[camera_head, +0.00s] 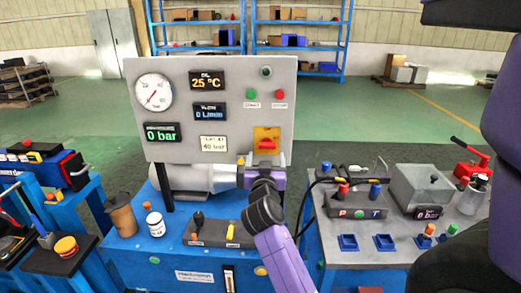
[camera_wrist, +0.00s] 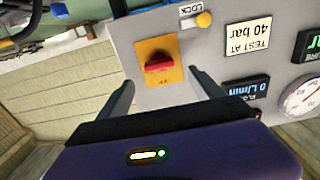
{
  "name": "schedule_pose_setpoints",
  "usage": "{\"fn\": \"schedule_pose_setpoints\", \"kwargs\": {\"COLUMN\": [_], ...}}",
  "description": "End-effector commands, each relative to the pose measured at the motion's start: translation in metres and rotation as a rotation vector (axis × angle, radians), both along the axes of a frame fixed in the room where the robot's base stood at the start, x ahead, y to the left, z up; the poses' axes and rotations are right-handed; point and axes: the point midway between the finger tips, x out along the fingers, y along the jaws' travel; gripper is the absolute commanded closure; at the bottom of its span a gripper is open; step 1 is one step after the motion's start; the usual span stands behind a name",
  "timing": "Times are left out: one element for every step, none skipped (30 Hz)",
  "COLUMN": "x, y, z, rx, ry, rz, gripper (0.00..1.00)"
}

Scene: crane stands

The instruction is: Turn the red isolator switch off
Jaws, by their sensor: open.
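The red isolator switch (camera_head: 267,145) is a red handle on a yellow plate (camera_head: 261,131), low on the right side of the grey gauge panel (camera_head: 225,75). Its handle lies roughly level. In the wrist view, which is upside down, the red handle (camera_wrist: 159,66) shows on its yellow plate (camera_wrist: 150,46). My gripper (camera_wrist: 162,79) is open and empty, with one finger on each side of the switch in the picture. The fingers look apart from the handle; the exact gap cannot be told. In the head view my wrist is below the switch and the fingers are not clear.
A yellow knob (camera_wrist: 204,20) by a LOCK label is close to the switch. The blue bench (camera_head: 135,245) below holds a brown cup (camera_head: 121,214), a white jar (camera_head: 155,224) and a lever block. Another bench (camera_head: 375,255) with hoses and a grey box stands right.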

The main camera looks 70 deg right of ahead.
Motion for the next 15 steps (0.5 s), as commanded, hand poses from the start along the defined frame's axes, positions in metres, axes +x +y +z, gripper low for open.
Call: {"fn": "schedule_pose_setpoints", "kwargs": {"x": [0.001,0.002,0.004,0.005,0.007,0.009,0.01,0.011,0.013,0.014,0.016,0.017,0.017,0.018,0.019], "y": [-0.007,-0.011,-0.017,-0.022,-0.027,-0.033,-0.037,-0.041,-0.047,-0.05,-0.053,-0.057,-0.059,-0.062,-0.064], "z": [0.002,0.002,0.002,0.003,0.003,0.003,0.002,0.003,0.002,0.002,0.002,0.002,0.001,0.001,0.001], "rx": [0.0,0.0,0.0,-0.001,0.0,0.0,0.0,0.0,0.0,-0.001,0.0,0.0,0.0,0.0,-0.001], "ry": [0.0,0.001,0.001,0.0,0.001,0.0,0.0,0.0,0.0,0.0,0.001,0.001,0.001,0.001,0.001], "rz": [-0.003,-0.003,-0.002,-0.002,-0.002,-0.001,-0.001,-0.001,0.0,0.0,0.001,0.001,0.001,0.001,0.002], "gripper": [0.24,0.24,0.24,0.24,0.24,0.24,0.24,0.24,0.24,0.24,0.24,0.24,0.24,0.24,0.24]}}
